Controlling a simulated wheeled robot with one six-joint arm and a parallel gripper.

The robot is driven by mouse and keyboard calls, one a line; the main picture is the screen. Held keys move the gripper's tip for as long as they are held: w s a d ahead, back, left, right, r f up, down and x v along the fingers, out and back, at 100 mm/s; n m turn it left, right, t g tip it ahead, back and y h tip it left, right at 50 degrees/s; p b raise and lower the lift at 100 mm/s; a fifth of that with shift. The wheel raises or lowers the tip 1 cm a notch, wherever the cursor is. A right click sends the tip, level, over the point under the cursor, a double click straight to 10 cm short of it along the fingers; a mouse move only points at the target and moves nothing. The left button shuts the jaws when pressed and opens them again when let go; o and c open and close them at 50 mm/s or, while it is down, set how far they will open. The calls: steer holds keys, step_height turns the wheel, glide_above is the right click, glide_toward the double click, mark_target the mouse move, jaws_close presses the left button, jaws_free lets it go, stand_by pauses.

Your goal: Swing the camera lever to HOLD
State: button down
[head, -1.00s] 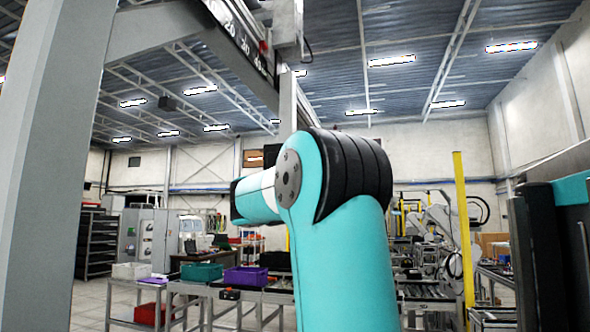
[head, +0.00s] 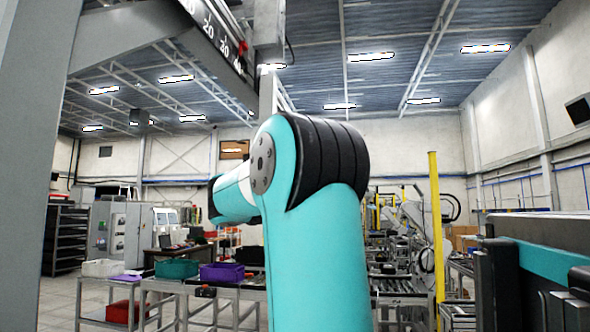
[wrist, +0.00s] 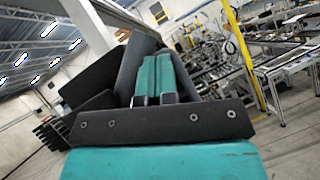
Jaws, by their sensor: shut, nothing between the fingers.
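My gripper (wrist: 156,76) shows in the wrist view, its two fingers close together beyond a dark bolted bar, with nothing seen between them. In the head view my teal arm fills the middle, and the gripper itself cannot be made out there. I cannot make out the camera lever or a HOLD mark in either view. How far the gripper is from the lever cannot be told.
A grey post (head: 30,160) stands close at the left, joining an overhead beam (head: 160,30). A bench behind my arm bears a green bin (head: 177,269) and a purple bin (head: 222,273). A yellow post (head: 437,225) and a dark-and-teal unit (head: 545,262) are at the right.

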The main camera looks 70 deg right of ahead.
stand_by(0.4)
steer(key=s+a+f+b, duration=0.7)
steer(key=a+b, duration=0.1)
steer(key=shift+f, duration=0.25)
stand_by(0.5)
